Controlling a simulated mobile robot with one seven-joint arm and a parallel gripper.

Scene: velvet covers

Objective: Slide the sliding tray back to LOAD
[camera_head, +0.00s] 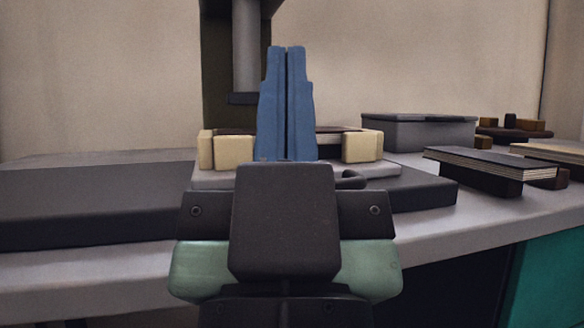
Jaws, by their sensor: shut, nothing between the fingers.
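The sliding tray (385,170) is a light grey plate on a long dark base (95,200). It carries cream blocks (362,146) at its left and right, with a dark cover or book (335,129) partly visible between them. A dark curved handle (351,179) shows at the tray's front, just right of my gripper's body. My gripper (287,52) points up and away with its blue fingers together and empty. It stands in front of the tray and hides its middle. I cannot tell whether it touches the tray or handle. No LOAD marking is visible.
A press with a grey ram (246,45) and a dark column rises behind the tray. A grey lidded box (418,131) and layered boards on dark supports (492,165) stand at the right. The base's left stretch is bare.

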